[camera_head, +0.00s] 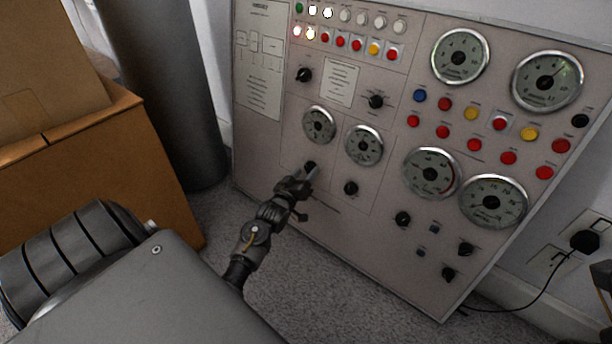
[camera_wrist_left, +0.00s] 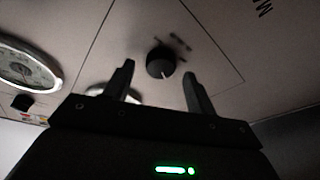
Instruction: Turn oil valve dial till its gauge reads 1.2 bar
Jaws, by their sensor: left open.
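A grey control panel (camera_head: 270,150) stands tilted in the head view, carrying several dials and gauges. My left gripper (camera_head: 309,172) is at the panel's lower left, in front of a black dial (camera_head: 311,165) below a small round gauge (camera_head: 319,124). In the left wrist view the black dial (camera_wrist_left: 161,62) has a pale pointer mark and sits between the two fingertips of my left gripper (camera_wrist_left: 159,75). The fingers are apart and open, with gaps on both sides of the dial. Another black dial (camera_head: 351,188) sits to the right. The gauge readings are too small to tell.
Larger gauges (camera_head: 431,173) and coloured buttons (camera_head: 473,144) fill the panel's right side. Cardboard boxes (camera_head: 95,170) and a grey cylinder (camera_head: 165,90) stand at the left. A black plug and cable (camera_head: 584,241) are at the right wall. Grey carpet lies below the panel.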

